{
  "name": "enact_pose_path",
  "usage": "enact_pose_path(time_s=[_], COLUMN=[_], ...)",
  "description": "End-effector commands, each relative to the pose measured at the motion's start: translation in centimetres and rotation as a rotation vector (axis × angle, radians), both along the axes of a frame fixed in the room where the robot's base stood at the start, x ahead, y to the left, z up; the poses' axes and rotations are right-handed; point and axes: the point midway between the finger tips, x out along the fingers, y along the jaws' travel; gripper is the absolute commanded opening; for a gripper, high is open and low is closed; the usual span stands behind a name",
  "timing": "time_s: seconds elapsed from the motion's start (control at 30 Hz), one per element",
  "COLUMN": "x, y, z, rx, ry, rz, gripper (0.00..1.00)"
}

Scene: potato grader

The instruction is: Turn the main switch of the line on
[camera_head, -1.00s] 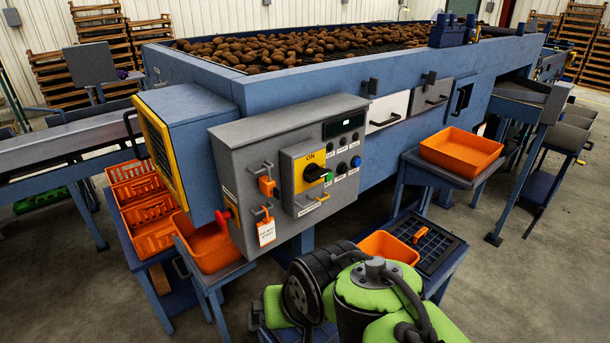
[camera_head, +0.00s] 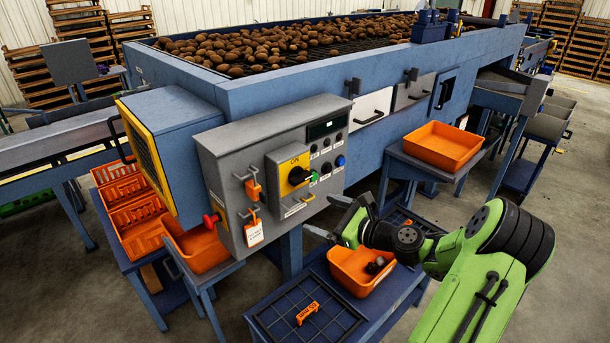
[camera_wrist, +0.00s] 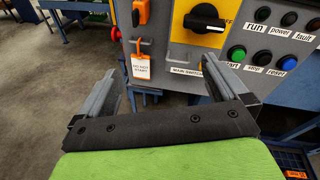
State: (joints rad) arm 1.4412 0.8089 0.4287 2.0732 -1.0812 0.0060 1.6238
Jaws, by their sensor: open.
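The main switch (camera_head: 298,175) is a black rotary knob on a yellow plate, on the front of the grey control box (camera_head: 222,155). "ON" is printed above the knob in the head view. In the wrist view the knob (camera_wrist: 205,18) is at the top, its handle lying roughly sideways, over a "MAIN SWITCH" label (camera_wrist: 186,71). My gripper (camera_head: 322,216) is open and empty, below and to the right of the switch, apart from the box. In the wrist view its two fingers (camera_wrist: 165,95) point toward the panel below the knob.
An orange padlock (camera_head: 253,188) and a white-and-orange tag (camera_head: 254,232) hang left of the switch. Several buttons, including green and blue (camera_head: 340,161), sit right of it. A red knob (camera_head: 211,219) is on the box's side. An orange bin (camera_head: 350,277) stands below my gripper.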

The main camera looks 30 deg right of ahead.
Motion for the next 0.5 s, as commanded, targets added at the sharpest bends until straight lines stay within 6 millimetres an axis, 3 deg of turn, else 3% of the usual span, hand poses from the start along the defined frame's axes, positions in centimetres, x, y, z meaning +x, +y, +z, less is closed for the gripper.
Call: enact_pose_path(time_s=[0.03, 0.1, 0.17, 0.33, 0.5], x=[-0.8, -1.5, -1.9, -0.2, 4.0], y=[-2.5, -4.6, -5.5, -5.5, -4.7], z=[0.5, 0.9, 1.1, 1.2, 1.2], rx=[0.112, 0.216, 0.263, 0.276, 0.274], ry=[-0.042, -0.085, -0.107, -0.112, -0.110], rz=[-0.077, -0.144, -0.173, -0.175, -0.173], gripper=[1.00, 1.00, 1.00, 1.00, 1.00])
